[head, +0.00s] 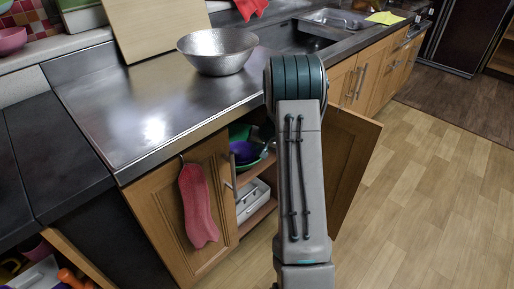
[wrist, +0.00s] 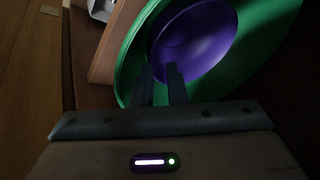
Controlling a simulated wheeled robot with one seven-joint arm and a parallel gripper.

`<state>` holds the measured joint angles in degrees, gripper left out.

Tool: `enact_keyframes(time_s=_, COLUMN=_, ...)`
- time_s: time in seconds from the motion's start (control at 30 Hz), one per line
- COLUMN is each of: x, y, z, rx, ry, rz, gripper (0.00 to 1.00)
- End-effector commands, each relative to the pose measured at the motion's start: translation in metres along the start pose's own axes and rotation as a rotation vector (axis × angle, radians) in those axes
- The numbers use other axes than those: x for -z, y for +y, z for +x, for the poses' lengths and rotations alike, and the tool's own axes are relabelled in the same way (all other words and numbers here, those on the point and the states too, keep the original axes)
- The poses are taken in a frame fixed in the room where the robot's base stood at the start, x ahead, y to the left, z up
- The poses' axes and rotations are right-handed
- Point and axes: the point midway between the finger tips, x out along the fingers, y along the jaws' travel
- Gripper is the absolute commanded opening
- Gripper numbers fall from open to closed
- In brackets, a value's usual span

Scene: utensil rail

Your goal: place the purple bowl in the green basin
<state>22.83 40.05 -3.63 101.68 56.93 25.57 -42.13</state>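The purple bowl (wrist: 205,45) lies inside the wide green basin (wrist: 252,62) in the wrist view, nested against its inner surface. In the head view the purple bowl (head: 243,151) and the green basin (head: 240,131) show partly, inside the open cabinet under the counter. My gripper (wrist: 160,72) is at the bowl's near rim, its two narrow fingers a little apart with a dark gap between them. The right finger overlaps the purple bowl; the left is at its edge, over the green. Contact with the rim is unclear in the dark. In the head view my arm hides the gripper.
The cabinet's open door (head: 352,150) stands right of my arm. A white box (head: 252,200) sits on the shelf below the basin. A metal bowl (head: 217,52) stands on the counter (head: 130,95). A pink mitt (head: 198,205) hangs on the left door. The floor at right is clear.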

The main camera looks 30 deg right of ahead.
Motion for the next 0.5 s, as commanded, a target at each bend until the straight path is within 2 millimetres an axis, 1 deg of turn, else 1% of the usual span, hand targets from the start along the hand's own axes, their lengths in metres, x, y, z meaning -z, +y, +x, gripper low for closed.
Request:
enact_keyframes(time_s=0.03, x=0.003, y=-0.004, z=-0.008, rx=0.000, ry=0.000, rz=0.000, gripper=0.13)
enact_keyframes(time_s=0.07, x=0.004, y=-0.005, z=-0.011, rx=-0.001, ry=0.000, rz=0.000, gripper=0.13)
enact_keyframes(time_s=0.1, x=0.004, y=-0.003, z=-0.021, rx=0.000, ry=0.004, rz=0.000, gripper=0.13)
enact_keyframes(time_s=0.3, x=0.003, y=-0.003, z=-0.071, rx=-0.001, ry=0.004, rz=0.000, gripper=0.13)
enact_keyframes(time_s=0.4, x=0.003, y=-0.003, z=-0.092, rx=-0.001, ry=0.003, rz=0.000, gripper=0.13)
enact_keyframes(time_s=0.5, x=0.003, y=-0.002, z=-0.107, rx=-0.001, ry=0.004, rz=0.000, gripper=0.13)
